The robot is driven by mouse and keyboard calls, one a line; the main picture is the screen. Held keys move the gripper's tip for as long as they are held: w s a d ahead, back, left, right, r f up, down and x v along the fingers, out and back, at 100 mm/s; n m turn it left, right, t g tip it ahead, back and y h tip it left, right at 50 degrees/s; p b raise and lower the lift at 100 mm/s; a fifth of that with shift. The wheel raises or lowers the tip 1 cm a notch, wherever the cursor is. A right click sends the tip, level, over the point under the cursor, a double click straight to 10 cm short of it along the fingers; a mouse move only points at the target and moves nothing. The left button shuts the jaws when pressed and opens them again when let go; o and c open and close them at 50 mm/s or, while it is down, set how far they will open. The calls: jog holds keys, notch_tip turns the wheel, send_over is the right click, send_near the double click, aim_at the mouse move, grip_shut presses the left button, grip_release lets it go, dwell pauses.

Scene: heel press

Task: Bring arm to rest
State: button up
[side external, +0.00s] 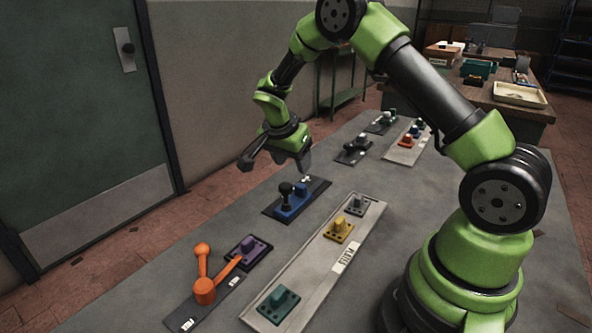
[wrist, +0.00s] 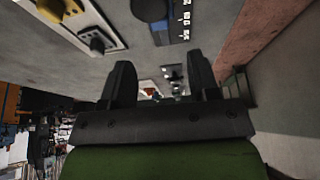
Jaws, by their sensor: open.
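My gripper (side external: 275,166) hangs above the table, over the far side of the blue block (side external: 292,203), which sits on a dark plate and carries a black knob (side external: 286,188). Its two dark fingers stand apart with nothing between them; they also show in the wrist view (wrist: 162,80). The gripper is apart from the blue block in the side view. My arm reaches from the right, bent high over the table.
An orange lever (side external: 204,290) and a purple block (side external: 250,246) are at the near left. A long pale panel (side external: 318,262) holds teal, yellow and grey blocks. More small fixtures (side external: 353,150) stand farther back. A cluttered bench (side external: 510,110) is behind; a green door (side external: 75,110) is left.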

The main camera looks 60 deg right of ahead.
jog(key=shift+a+r, duration=0.1)
jog(key=shift+r, duration=0.05)
jog(key=s+a+r+n+t+y, duration=0.1)
jog(key=s+a+r+n+t, duration=0.2)
jog(key=r, duration=0.5)
jog(key=s+a+r+n+y, duration=0.25)
jog(key=s+a+r, duration=0.25)
jog(key=r, duration=0.3)
jog(key=s+a+r+n+t+y, duration=0.1)
jog(key=s+a+n+t, duration=0.1)
jog(key=s, duration=0.5)
jog(key=s+a+r+n+t+y, duration=0.2)
jog(key=s+a+n, duration=0.3)
jog(key=s+n, duration=0.1)
jog(key=shift+s+a+r, duration=0.3)
jog(key=shift+s, duration=0.05)
jog(key=shift+n, duration=0.25)
